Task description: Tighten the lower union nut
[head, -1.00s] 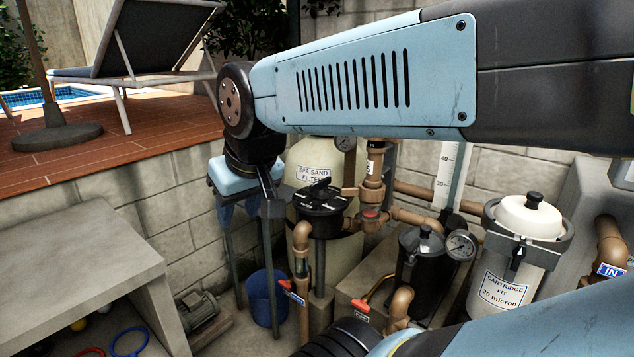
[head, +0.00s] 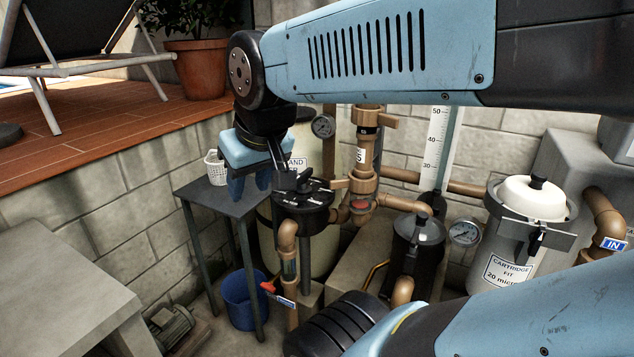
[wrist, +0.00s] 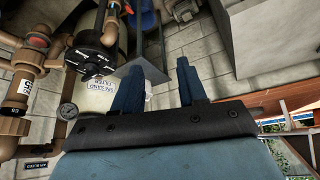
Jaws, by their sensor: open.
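The brown vertical pipe with union fittings (head: 366,150) stands right of centre in the head view, with a white label on it. The fitting low on it (head: 362,188), just above a reddish ring, looks like the lower union nut, but I cannot be sure. The same pipework (wrist: 20,95) shows at the left edge of the wrist view, upside down. My gripper (head: 250,188) hangs left of the pipe, beyond the black valve head (head: 303,208), and is apart from the pipe. In the wrist view its two blue fingers are spread, with nothing between them (wrist: 158,82).
A dark side table (head: 215,203) with a white basket (head: 215,168) stands beside my gripper. A blue bucket (head: 243,300) is below. A pressure gauge (head: 323,126), a dark lidded pot (head: 418,235) and a cartridge filter (head: 520,235) crowd the pipework. A block wall (head: 160,180) closes the left.

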